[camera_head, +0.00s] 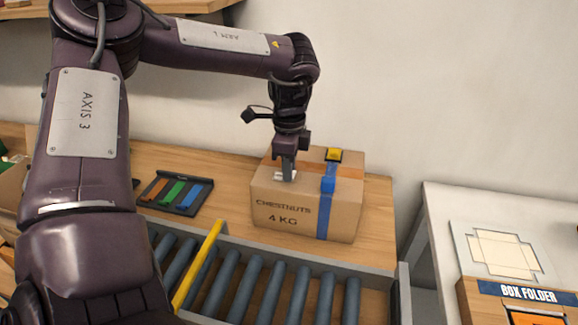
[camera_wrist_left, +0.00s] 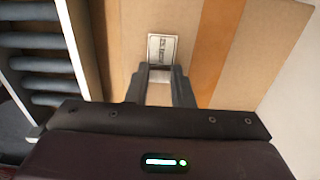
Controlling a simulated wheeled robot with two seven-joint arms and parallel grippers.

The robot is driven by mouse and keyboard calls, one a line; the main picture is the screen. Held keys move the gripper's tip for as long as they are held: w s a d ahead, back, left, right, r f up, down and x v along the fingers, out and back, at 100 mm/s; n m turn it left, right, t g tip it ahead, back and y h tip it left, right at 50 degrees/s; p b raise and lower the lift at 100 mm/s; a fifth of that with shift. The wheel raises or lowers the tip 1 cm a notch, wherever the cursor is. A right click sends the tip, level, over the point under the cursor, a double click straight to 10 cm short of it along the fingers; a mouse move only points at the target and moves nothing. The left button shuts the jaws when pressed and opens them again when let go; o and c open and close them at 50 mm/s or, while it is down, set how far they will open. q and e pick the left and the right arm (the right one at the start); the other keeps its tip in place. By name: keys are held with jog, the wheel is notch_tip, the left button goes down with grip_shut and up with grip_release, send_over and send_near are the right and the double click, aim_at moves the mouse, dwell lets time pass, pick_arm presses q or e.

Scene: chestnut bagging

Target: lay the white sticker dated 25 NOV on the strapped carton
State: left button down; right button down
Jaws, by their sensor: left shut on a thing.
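The strapped carton (camera_head: 290,212) is a brown box marked CHESTNUTS 4 KG, standing on the wooden table behind the rollers, with a blue strap (camera_head: 326,208) down its front. My left gripper (camera_head: 288,176) points down at the carton's top, left of the blue strap. In the left wrist view its fingertips (camera_wrist_left: 161,72) are shut on the near edge of a small white sticker (camera_wrist_left: 163,48). The sticker is over the carton's top, beside an orange tape band (camera_wrist_left: 215,50). Its print is too small to read. I cannot tell whether it touches the cardboard. My right gripper is out of view.
A roller conveyor (camera_head: 255,285) with a yellow bar (camera_head: 199,264) runs along the front. A black tray (camera_head: 175,194) with brown, green and blue strips lies left of the carton. A yellow-and-black piece (camera_head: 333,155) sits on the carton's top. A box folder (camera_head: 530,293) stands at right.

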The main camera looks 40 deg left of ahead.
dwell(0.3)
pick_arm(q)
jog(key=c, duration=1.2)
grip_release()
notch_tip(320, 180, up, 7)
jog(key=p, duration=0.4)
